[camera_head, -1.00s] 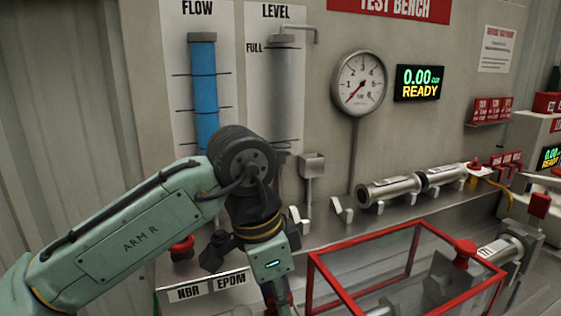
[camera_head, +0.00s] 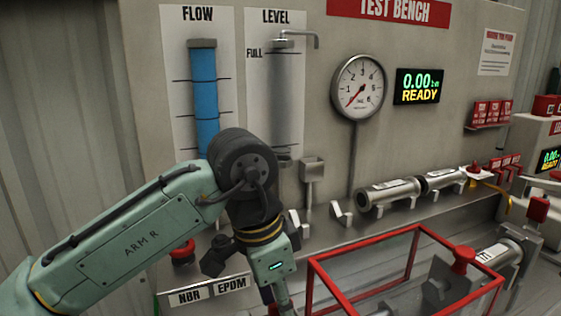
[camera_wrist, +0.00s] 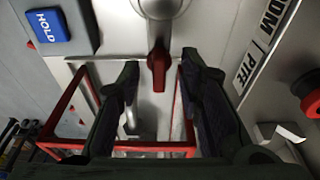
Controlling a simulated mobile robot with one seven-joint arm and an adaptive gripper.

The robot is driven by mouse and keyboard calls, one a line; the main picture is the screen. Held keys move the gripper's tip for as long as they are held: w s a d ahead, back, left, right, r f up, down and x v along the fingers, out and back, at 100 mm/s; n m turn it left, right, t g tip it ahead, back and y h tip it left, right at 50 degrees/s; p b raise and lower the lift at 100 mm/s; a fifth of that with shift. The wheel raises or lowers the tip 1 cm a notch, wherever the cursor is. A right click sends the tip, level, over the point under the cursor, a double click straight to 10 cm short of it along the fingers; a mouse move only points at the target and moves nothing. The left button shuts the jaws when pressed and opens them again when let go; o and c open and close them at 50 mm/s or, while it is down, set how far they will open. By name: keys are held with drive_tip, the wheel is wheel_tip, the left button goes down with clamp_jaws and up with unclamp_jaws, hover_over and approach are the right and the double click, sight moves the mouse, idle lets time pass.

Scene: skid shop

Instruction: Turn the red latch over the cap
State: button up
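A red latch (camera_wrist: 158,72) shows in the wrist view, at the end of a grey metal stem, upright in the picture. A rounded grey metal part (camera_wrist: 160,8), possibly the cap, is at the top edge, partly cut off. My gripper (camera_wrist: 159,62) is open, with one dark finger on each side of the latch. There seem to be gaps between the latch and both fingers; contact is not visible. In the head view my wrist points down at the bottom edge, and the latch cannot be made out there.
A red-framed box (camera_head: 405,270) stands right of my wrist, and its frame also shows below the latch in the wrist view. A red knob (camera_wrist: 312,95) is at the right edge. A blue HOLD button (camera_wrist: 47,27) is at upper left. Pipe pieces (camera_head: 390,192) lie on the bench.

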drive_tip(key=shift+d+p+v, duration=0.2)
drive_tip(key=shift+p+v, duration=0.8)
drive_tip(key=shift+v, duration=0.15)
drive_tip(key=shift+d+p+v, duration=0.25)
drive_tip(key=shift+p+v, duration=0.75)
drive_tip(key=shift+v, duration=0.15)
drive_tip(key=shift+w+r, duration=0.2)
drive_tip(key=shift+r, duration=0.95)
